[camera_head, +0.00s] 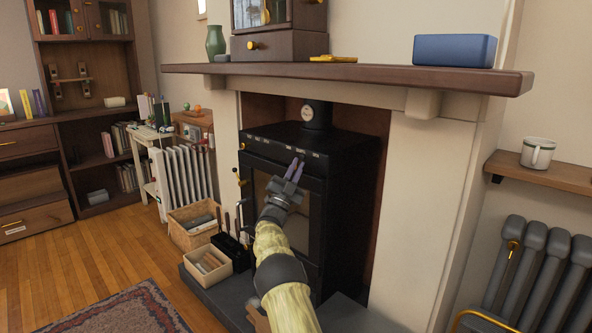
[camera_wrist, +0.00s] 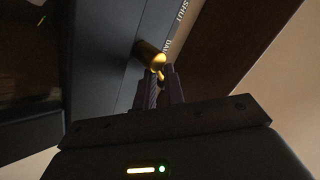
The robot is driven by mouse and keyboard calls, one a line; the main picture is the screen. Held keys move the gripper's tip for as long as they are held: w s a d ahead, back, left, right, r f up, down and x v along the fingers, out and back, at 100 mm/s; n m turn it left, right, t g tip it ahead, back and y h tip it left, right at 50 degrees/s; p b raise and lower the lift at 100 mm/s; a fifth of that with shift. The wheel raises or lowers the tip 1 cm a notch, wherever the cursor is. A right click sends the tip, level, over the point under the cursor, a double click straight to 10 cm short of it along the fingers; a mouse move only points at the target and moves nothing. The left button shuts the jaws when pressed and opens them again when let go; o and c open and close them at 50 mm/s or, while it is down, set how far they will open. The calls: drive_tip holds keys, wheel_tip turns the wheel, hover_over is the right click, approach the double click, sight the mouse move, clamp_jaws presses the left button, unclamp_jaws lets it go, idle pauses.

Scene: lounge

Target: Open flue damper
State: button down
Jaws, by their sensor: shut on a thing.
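The black stove (camera_head: 335,150) stands in the fireplace, with a round gauge on its flue pipe (camera_head: 316,114). A row of small white labels runs along the top of its front. My gripper (camera_head: 297,166) is at that upper front edge, right of the middle. My gripper's two dark fingers (camera_wrist: 162,85) are closed on the end of the brass knob. The knob is hidden by the gripper in the head view.
The dark wooden mantel (camera_head: 350,73) overhangs the stove, with a blue box (camera_head: 454,50) on it. Baskets (camera_head: 194,224) and a black tool holder stand on the hearth at left. A grey radiator (camera_head: 545,265) is at right.

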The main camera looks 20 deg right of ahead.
drive_tip(key=c, duration=1.8)
unclamp_jaws()
drive_tip(key=shift+f, duration=0.1)
drive_tip(key=shift+o, duration=0.2)
drive_tip(key=p+v, duration=0.4)
drive_tip(key=v, duration=1.3)
drive_tip(key=shift+s+a+f, duration=0.15)
drive_tip(key=shift+a, duration=0.05)
